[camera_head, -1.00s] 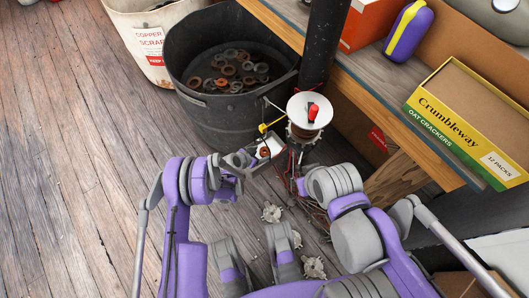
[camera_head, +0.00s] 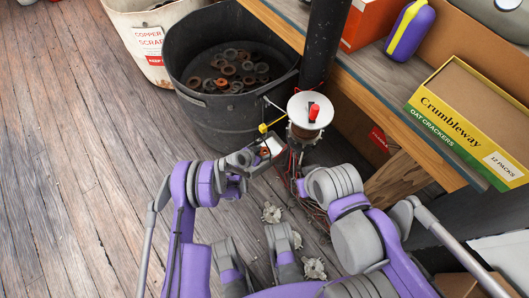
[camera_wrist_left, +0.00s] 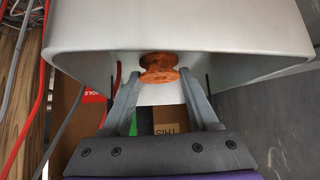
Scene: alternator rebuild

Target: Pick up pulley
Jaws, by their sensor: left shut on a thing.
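The pulley (camera_wrist_left: 159,68), a copper-orange spool shape, sits between the fingertips of my left gripper (camera_wrist_left: 160,76) in the left wrist view. The fingers are shut on it. A pale curved wall is close behind and above it; I cannot tell whether they touch. In the head view my left gripper (camera_head: 257,152) is beside a small pale tray-like thing (camera_head: 273,147), below the black bucket, and the pulley shows only as a small orange spot. My right arm's wrist is on the right of the head view; its fingers are not clear.
A black bucket (camera_head: 203,115) holds several rusty rings. A white copper scrap bucket (camera_head: 150,40) stands behind it. A round white plate (camera_head: 303,99) with a red knob stands by a dark post. A workbench (camera_head: 365,90) with boxes is at right. The left floor is clear.

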